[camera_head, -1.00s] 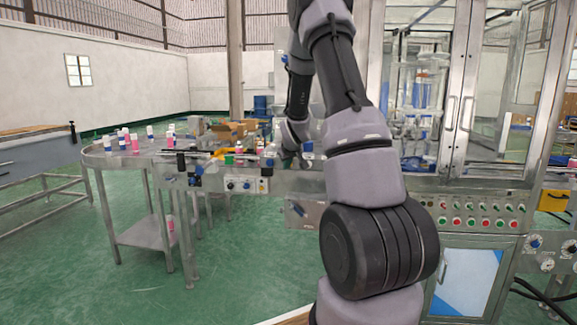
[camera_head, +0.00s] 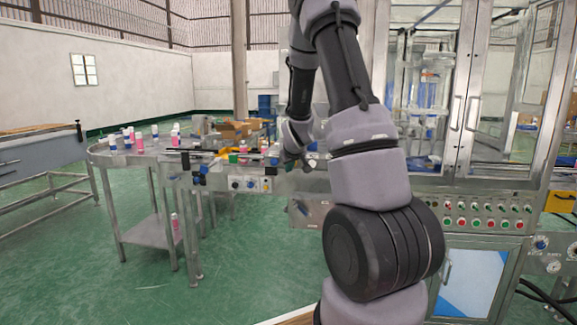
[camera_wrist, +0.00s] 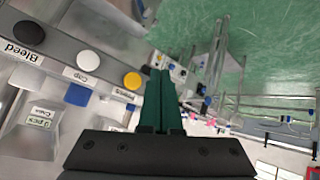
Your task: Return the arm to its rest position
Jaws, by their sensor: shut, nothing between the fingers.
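My gripper (camera_wrist: 161,100) shows in the wrist view as two dark green fingers close together, shut and empty. In the head view my arm reaches up from the lower right, bends at the top and comes down in front of the conveyor. There the wrist end is small and partly hidden, and the fingers cannot be made out clearly.
A steel conveyor table (camera_head: 106,158) with several pink and white cans (camera_head: 139,141) stands left of my arm. A glass-doored machine (camera_head: 498,110) with a button panel (camera_head: 480,214) stands at the right. A grey bench (camera_head: 38,157) is at far left. Green floor (camera_head: 140,285) is open at the front left.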

